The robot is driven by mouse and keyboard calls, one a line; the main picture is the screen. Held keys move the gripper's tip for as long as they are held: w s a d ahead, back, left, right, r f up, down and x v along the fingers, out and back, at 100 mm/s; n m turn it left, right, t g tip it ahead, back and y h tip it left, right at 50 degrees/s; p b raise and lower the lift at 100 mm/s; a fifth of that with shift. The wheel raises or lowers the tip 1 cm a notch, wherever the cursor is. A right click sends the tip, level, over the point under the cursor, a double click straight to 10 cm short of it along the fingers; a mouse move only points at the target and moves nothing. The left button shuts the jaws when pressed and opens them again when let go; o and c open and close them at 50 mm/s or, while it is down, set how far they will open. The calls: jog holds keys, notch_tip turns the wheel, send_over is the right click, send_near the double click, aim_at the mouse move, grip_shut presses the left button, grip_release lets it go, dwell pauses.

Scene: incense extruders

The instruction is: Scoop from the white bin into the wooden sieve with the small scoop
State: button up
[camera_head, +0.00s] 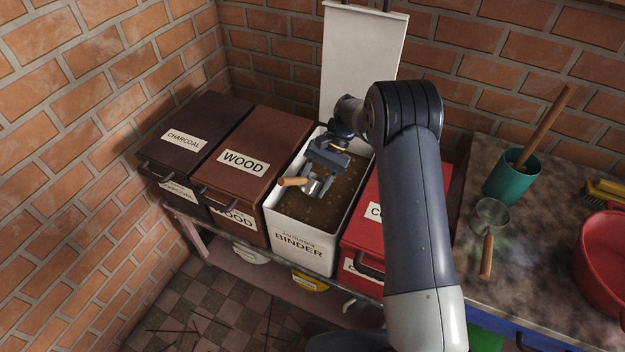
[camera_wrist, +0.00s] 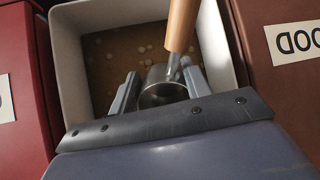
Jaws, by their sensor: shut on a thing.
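The white bin (camera_head: 274,221), labelled BINDER, stands open with its lid (camera_head: 362,60) raised against the wall. Brown material with pale specks (camera_head: 300,207) lies inside it. My gripper (camera_head: 317,184) is inside the bin's opening, shut on the small scoop, a metal cup (camera_wrist: 163,88) with a wooden handle (camera_head: 292,181). In the wrist view the cup sits between the fingers (camera_wrist: 160,94) and the handle (camera_wrist: 181,25) points away from me. I cannot tell whether the cup touches the material or holds any. I see no wooden sieve in either view.
A closed brown WOOD bin (camera_head: 260,133) and dark CHARCOAL bin (camera_head: 205,117) stand left; a closed red bin (camera_head: 370,205) stands right. The right counter holds a teal cup (camera_head: 512,180), a metal pan with wooden handle (camera_head: 491,215), a brush (camera_head: 604,192) and a red bowl (camera_head: 606,262).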

jog(key=shift+g, duration=0.3)
jog(key=f, duration=0.1)
jog(key=f+b, duration=0.2)
jog(key=f, duration=0.1)
jog(key=shift+w+d, duration=0.35)
jog(key=shift+w, duration=0.05)
jog(key=w+d+f+t+h+b, duration=0.1)
jog(key=w+d+f+t+b, duration=0.1)
jog(key=w+d+f+b, duration=0.35)
notch_tip(320, 180, up, 15)
jog(key=a+t+h+p, duration=0.1)
jog(key=t+h+p, duration=0.3)
jog(key=p, duration=0.2)
jog(key=s+a+r+p, duration=0.1)
jog(key=s+a+r, duration=0.3)
jog(key=s+a, duration=0.2)
jog(key=shift+s+r+t, duration=0.25)
jog(key=shift+s+t, duration=0.15)
jog(key=shift+s, duration=0.25)
jog(key=shift+s, duration=0.15)
